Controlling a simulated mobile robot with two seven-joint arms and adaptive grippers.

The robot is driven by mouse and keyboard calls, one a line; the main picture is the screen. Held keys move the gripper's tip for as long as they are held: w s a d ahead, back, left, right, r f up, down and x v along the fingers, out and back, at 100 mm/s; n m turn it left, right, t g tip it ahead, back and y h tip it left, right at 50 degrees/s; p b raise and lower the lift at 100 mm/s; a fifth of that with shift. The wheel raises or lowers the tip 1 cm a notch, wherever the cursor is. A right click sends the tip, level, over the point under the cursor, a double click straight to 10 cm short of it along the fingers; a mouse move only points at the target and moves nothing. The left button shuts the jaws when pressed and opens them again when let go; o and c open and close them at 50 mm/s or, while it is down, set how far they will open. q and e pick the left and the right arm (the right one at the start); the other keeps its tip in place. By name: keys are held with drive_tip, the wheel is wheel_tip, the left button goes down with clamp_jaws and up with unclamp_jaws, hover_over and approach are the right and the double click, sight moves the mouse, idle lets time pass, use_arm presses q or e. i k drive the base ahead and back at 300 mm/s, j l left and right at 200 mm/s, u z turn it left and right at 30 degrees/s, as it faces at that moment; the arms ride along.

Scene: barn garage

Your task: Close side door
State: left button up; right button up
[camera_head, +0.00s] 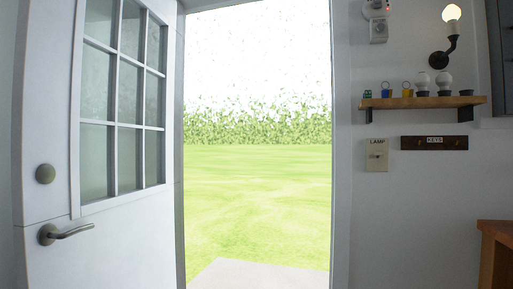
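The white side door (125,235) stands open on the left of the head view, swung inward. It has a window (124,105) of several panes in its upper half. A metal lever handle (66,233) sits near its left edge, with a round lock knob (45,173) above it. The open doorway (257,180) is in the middle and shows grass outside. Neither of my grippers is in view.
The door frame's right post (341,150) borders the wall. A wooden shelf (422,102) with small items, a lamp switch (377,155) and a key rack (434,143) are on the right wall. A wooden furniture corner (496,255) juts in at lower right. The doorway looks clear.

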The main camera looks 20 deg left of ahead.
sight(135, 242)
drive_tip(key=u, duration=0.4)
drive_tip(key=i+u, duration=0.1)
drive_tip(key=u, duration=0.75)
drive_tip(key=i+u, duration=0.15)
drive_tip(key=u, duration=0.25)
drive_tip(key=l+u, duration=0.1)
drive_tip(key=u, duration=0.3)
drive_tip(key=i+l+u, duration=0.15)
drive_tip(key=u, duration=0.2)
drive_tip(key=i+l+u, duration=0.15)
drive_tip(key=l+u, duration=0.15)
drive_tip(key=l, duration=0.15)
drive_tip(key=l+u, duration=0.35)
drive_tip(key=i+l+u, duration=0.1)
drive_tip(key=l+u, duration=0.15)
drive_tip(key=l, duration=0.3)
drive_tip(key=l+u, duration=0.2)
drive_tip(key=l, duration=0.35)
drive_tip(key=l+u, duration=0.1)
drive_tip(key=l, duration=1.05)
drive_tip(key=i, duration=0.05)
